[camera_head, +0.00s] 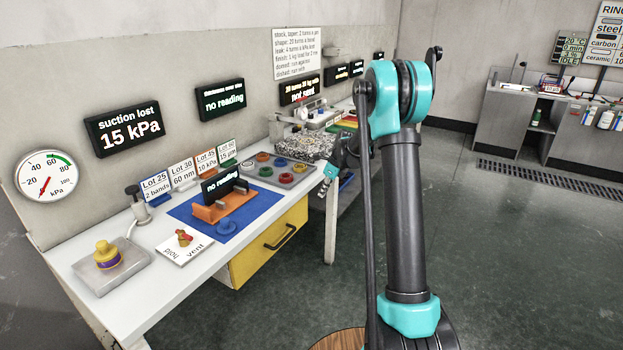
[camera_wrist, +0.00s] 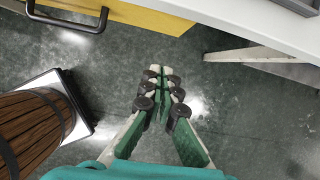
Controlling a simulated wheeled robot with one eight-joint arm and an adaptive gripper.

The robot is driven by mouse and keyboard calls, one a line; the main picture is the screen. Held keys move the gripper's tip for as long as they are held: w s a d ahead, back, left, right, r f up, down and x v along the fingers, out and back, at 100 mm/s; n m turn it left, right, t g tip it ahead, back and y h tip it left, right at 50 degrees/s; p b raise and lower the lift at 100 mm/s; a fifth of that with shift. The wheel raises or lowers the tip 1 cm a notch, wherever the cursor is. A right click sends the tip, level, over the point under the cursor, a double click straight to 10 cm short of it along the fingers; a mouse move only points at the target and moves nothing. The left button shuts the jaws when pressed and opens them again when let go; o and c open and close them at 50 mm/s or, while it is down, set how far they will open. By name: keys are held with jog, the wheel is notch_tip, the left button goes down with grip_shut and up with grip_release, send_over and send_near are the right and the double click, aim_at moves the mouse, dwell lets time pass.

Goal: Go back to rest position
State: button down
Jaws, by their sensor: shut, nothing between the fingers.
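My gripper (camera_head: 331,172) is at the end of my teal and dark grey arm, in front of the bench's right part and above the floor. It also shows in the wrist view (camera_wrist: 161,72), with its fingers together and nothing between them. Below the fingers in that view is only the dark green floor. The gripper is apart from the bench and touches nothing that I can see. My arm's elbow is raised, with the forearm hidden behind the upper arm in the head view.
A white bench (camera_head: 180,270) with a yellow drawer (camera_head: 268,243) runs along the left wall. On it are a blue mat (camera_head: 185,212) with an orange fixture (camera_head: 222,205), and a tray of coloured rings (camera_head: 293,177). Open floor (camera_head: 520,250) lies to the right.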

jog(key=s+d+r+n+t+h, duration=0.1)
jog(key=s+d+r+n, duration=0.1)
jog(key=s+n, duration=1)
jog(key=s+d+r+n+h, duration=0.1)
jog(key=s+d+r+n, duration=0.3)
jog(key=s, duration=1.5)
jog(key=s+f+n+h, duration=0.1)
jog(key=s+f+n, duration=0.4)
jog(key=s+n, duration=0.3)
jog(key=s, duration=0.3)
jog(key=shift+s+d+f+n+t, duration=0.15)
jog(key=shift+s+n+t, duration=0.25)
